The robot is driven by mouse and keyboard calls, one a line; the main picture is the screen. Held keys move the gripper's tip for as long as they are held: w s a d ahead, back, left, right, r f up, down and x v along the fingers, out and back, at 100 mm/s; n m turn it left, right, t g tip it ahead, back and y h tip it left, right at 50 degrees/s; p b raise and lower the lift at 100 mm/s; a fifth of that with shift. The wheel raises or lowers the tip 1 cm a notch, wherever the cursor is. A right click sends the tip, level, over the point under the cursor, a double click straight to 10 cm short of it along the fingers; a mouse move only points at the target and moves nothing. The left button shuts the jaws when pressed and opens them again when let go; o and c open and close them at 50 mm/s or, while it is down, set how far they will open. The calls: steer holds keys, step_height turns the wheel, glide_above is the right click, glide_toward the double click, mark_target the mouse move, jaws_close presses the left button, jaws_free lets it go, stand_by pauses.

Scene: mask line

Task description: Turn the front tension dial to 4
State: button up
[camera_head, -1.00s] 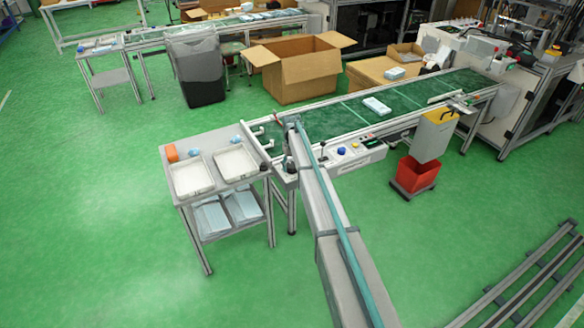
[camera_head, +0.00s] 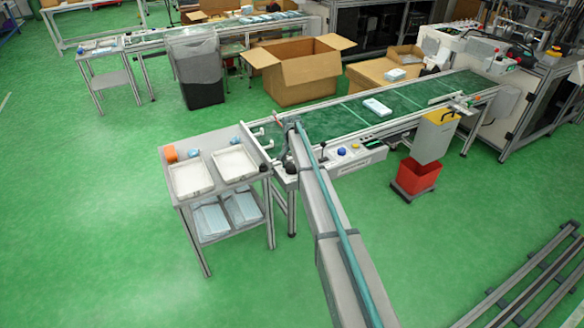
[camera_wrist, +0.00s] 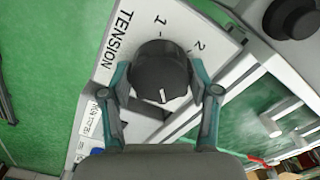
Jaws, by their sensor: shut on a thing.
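The tension dial (camera_wrist: 158,68) is a round black knob on a white panel in the wrist view. Its white pointer mark (camera_wrist: 162,95) is at the bottom of the knob, toward my gripper's palm. The word TENSION (camera_wrist: 117,38) is printed to the left, and the numbers 1 (camera_wrist: 160,20) and 2 (camera_wrist: 197,46) stand above and to the upper right. Other numbers are not visible. My gripper (camera_wrist: 161,76) has one finger on each side of the knob and is shut on it. In the head view my arm hides the dial.
A second black knob (camera_wrist: 292,17) is at the upper right of the wrist view. The conveyor (camera_head: 335,118) carries a pale pack (camera_head: 377,107). A trolley with white trays (camera_head: 191,176) stands left of its end, and a red bin (camera_head: 416,176) stands below it.

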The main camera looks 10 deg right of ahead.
mark_target(292, 166)
steer(key=shift+m, duration=0.9)
steer(key=o, duration=1.2)
steer(key=shift+r, duration=0.1)
step_height(292, 166, up, 12)
steer(key=shift+f, duration=0.1)
